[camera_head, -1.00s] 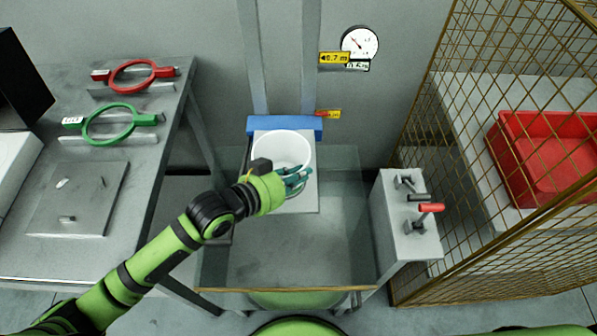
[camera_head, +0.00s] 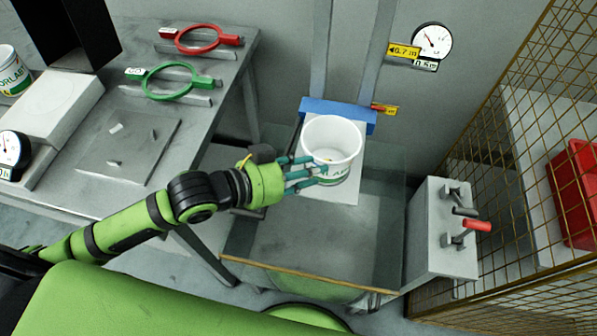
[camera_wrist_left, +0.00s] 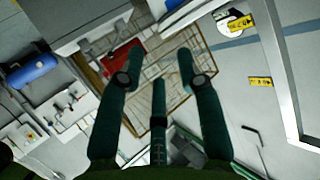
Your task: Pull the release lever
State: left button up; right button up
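A grey box (camera_head: 440,235) stands at the right of the tank and carries two levers, one with a red handle (camera_head: 478,225) and one with a dark handle (camera_head: 465,211). No label tells which is the release lever. My left gripper (camera_head: 312,173) is at the left front side of a white bucket (camera_head: 333,135), well left of the levers. In the left wrist view its fingers (camera_wrist_left: 158,80) are spread with nothing between them. Whether they touch the bucket cannot be told. My right gripper is not in view.
The bucket stands on a pale plate (camera_head: 340,196) with a blue bar (camera_head: 340,112) behind it, over a glass-walled tank (camera_head: 300,250). A brass mesh cage (camera_head: 535,130) with a red bin (camera_head: 578,190) is at the right. A grey table (camera_head: 95,130) holds red and green rings.

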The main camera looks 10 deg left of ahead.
aim_at(471, 225)
jog(key=z, duration=1.2)
